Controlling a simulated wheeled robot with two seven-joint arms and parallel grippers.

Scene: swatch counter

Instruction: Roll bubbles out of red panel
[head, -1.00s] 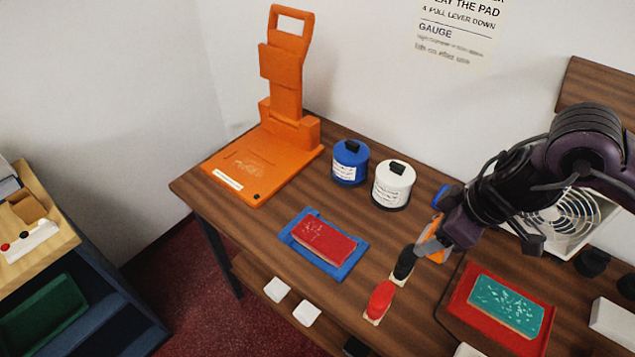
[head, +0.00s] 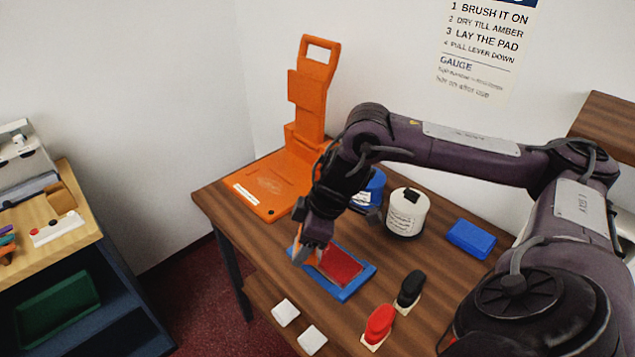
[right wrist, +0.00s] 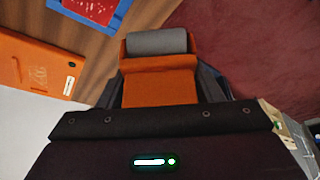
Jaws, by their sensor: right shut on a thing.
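The red panel (head: 342,266) lies flat on a blue tray (head: 352,290) near the front edge of the counter. Pale marks show on the panel in the right wrist view (right wrist: 97,10). My right gripper (head: 314,240) is over the left end of the panel and hides part of it. It is shut on an orange hand roller (right wrist: 160,88) with a grey cylinder (right wrist: 157,42) at its far end. In the right wrist view the cylinder appears apart from the panel; contact cannot be told in the head view. My left gripper is not in view.
An orange lever press (head: 265,190) stands behind the panel. A blue canister (head: 370,192) and a white canister (head: 406,213) stand to its right. A red-handled tool (head: 379,325), a black-handled tool (head: 411,288) and a blue block (head: 471,238) are further right.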

